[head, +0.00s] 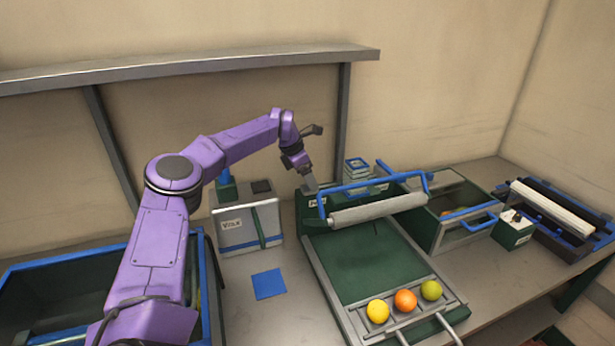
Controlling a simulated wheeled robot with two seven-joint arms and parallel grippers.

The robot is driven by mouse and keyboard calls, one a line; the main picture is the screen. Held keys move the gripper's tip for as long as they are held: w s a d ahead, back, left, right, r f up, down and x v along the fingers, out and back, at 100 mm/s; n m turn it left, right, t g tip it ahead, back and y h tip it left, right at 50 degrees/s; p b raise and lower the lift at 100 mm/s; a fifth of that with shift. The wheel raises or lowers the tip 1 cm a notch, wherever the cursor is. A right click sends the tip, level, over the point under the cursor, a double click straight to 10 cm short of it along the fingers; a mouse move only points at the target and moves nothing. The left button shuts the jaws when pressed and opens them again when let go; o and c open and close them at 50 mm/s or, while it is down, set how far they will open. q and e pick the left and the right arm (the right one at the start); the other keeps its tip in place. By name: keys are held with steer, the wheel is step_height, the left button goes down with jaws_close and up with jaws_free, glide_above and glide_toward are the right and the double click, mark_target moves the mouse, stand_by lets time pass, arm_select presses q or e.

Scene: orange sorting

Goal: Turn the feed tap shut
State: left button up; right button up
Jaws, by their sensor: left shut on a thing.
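My left gripper (308,182) is at the back left corner of the green roller machine (360,262), beside the left end of its blue bar (375,181). It points down and is shut on a small grey part there, which I take to be the feed tap. The jaws cover most of the tap, so I cannot tell how far it is turned. A small label shows just below the jaws. A yellow fruit (377,311), an orange (405,300) and a green fruit (431,290) lie at the machine's front end. My right gripper is not in view.
A white labelled panel (234,226) stands left of the machine, with a blue square (269,284) on the table before it. A blue-rimmed bin (60,259) is at left. A shelf (200,66) runs above.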

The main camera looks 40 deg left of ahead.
arm_select(q)
steer(key=o, duration=1)
steer(key=shift+r, duration=0.1)
steer(key=b+v, duration=0.2)
steer(key=v, duration=0.8)
steer(key=shift+s+a+r, duration=0.1)
steer(key=shift+s, duration=0.05)
